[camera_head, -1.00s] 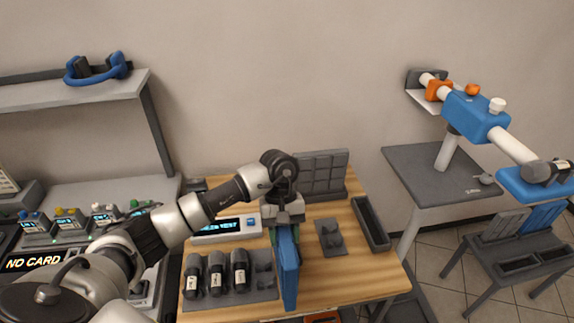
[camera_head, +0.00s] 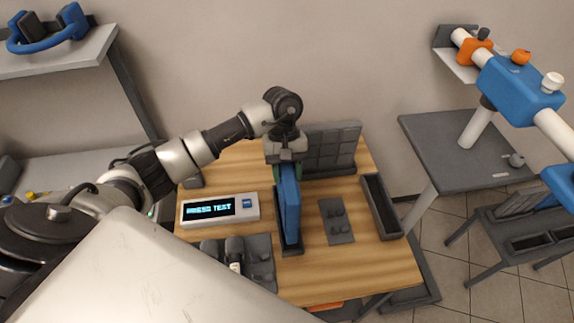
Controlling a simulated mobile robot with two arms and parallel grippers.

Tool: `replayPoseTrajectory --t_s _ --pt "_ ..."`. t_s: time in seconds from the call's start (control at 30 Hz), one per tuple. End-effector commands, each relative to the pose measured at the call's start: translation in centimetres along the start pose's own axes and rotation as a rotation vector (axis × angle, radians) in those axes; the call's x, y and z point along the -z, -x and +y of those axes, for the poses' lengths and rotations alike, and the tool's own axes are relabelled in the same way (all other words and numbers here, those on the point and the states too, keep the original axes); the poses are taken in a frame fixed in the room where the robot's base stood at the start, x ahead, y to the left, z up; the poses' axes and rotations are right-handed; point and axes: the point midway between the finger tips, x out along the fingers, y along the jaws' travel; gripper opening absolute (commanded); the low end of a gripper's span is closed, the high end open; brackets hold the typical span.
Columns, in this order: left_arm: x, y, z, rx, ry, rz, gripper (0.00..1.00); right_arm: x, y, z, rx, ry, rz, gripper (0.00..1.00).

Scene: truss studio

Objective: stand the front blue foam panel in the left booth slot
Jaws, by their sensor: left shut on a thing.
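The blue foam panel (camera_head: 289,205) stands upright at the middle of the wooden table, narrow edge toward me. My left gripper (camera_head: 286,160) is shut on its top far end from above. The panel's lower edge is over or in a long dark slot base (camera_head: 292,250); I cannot tell whether it is seated. A grey tiled panel (camera_head: 328,150) stands in a dark base across the back of the table. My right gripper is not in view.
A display box (camera_head: 220,208) stands left of the panel, with a dark holder (camera_head: 262,262) in front. A grey pegged plate (camera_head: 336,221) and an empty dark trough (camera_head: 381,206) lie to the right. A pale surface blocks the lower left.

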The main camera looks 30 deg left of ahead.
Motion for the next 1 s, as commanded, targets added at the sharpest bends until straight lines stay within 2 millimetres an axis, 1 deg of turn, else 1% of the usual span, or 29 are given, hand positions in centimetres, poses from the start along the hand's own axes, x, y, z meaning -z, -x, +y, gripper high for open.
replayPoseTrajectory --t_s 0.03,0.13,0.3,0.4,0.57,0.7,0.8,1.0 --pt "0.3 -0.8 0.0 0.0 0.002 -0.001 0.06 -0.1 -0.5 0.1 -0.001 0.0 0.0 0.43" --pt "0.7 -1.8 0.0 0.0 0.0 -0.003 0.06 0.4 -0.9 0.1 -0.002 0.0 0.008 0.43" --pt "1.3 -3.1 0.0 0.0 0.0 -0.001 0.06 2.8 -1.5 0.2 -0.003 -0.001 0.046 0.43" --pt "1.4 -3.5 0.0 0.0 0.0 -0.001 0.06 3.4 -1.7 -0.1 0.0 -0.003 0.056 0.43" --pt "1.5 -3.6 0.0 0.0 -0.001 0.0 0.06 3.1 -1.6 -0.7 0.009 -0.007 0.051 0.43" --pt "1.5 -3.6 0.0 0.0 -0.001 0.0 0.06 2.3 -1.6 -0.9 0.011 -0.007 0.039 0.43" --pt "1.5 -3.6 0.0 0.0 -0.001 0.0 0.06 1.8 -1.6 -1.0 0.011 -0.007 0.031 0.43" --pt "1.5 -3.6 0.0 0.0 -0.001 0.0 0.06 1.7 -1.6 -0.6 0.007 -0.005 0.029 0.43"
